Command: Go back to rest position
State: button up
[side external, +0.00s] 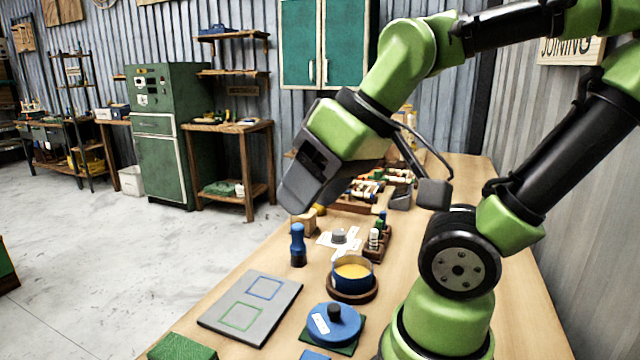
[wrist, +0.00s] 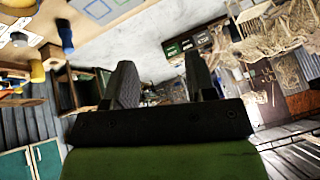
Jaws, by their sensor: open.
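My gripper (wrist: 160,82) is open and empty in the wrist view, its two dark fingers apart with the room's floor and far shelves behind them. In the side view my gripper (side external: 294,200) is raised above the left edge of the wooden bench (side external: 265,275) and angled down to the left. It touches nothing that I can see.
On the bench are a blue bottle (side external: 298,245), a blue pot of yellow content (side external: 352,277) on a round wooden base, a blue lid (side external: 334,323) and a grey board (side external: 251,306) with two outlined squares. Open floor (side external: 100,240) lies left of the bench.

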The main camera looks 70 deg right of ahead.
jog(key=shift+s+a+r+m+t+y, duration=0.35)
jog(key=shift+s+a+r+m, duration=0.25)
jog(key=shift+m, duration=0.2)
